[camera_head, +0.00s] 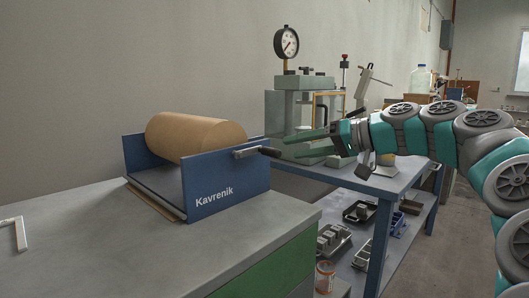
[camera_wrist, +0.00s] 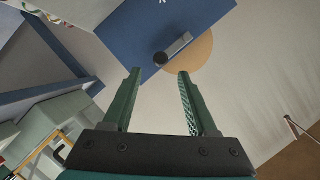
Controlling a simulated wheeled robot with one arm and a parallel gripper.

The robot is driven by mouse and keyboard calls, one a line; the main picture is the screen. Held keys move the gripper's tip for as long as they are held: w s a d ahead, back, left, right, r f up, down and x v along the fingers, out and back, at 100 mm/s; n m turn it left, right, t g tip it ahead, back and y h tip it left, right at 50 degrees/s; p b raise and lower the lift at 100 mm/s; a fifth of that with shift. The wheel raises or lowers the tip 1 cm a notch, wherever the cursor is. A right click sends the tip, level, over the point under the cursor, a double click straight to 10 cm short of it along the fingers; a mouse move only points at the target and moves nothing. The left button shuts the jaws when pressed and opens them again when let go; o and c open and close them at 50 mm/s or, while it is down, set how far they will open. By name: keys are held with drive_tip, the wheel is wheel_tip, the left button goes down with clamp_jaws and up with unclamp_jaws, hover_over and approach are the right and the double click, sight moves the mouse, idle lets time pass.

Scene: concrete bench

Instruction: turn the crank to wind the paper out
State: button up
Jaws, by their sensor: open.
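A blue dispenser (camera_head: 228,192) marked "Kavrenik" stands on the concrete bench, with a brown paper roll (camera_head: 195,136) between its side panels. A short edge of paper (camera_head: 152,199) shows at its front. The crank (camera_head: 252,152) is on the outer face of the right panel, its arm pointing right to a dark knob (camera_head: 270,151). My gripper (camera_head: 287,144) is open and empty, just right of the knob. In the wrist view, the crank arm (camera_wrist: 179,45) and round dark knob (camera_wrist: 160,58) lie ahead of the two spread green fingers (camera_wrist: 158,72), apart from them.
The concrete bench (camera_head: 95,236) is mostly clear, with a metal bracket (camera_head: 14,234) at its left edge. A press with a dial gauge (camera_head: 287,42) stands behind my gripper on a blue table (camera_head: 395,181). Trays of parts fill its lower shelf.

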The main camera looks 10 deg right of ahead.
sight(271, 152)
drive_tip(key=x, duration=0.7)
drive_tip(key=shift+w+a+f, duration=0.15)
drive_tip(key=shift+w+a, duration=0.05)
drive_tip(key=shift+a, duration=0.1)
clamp_jaws()
idle(1.2)
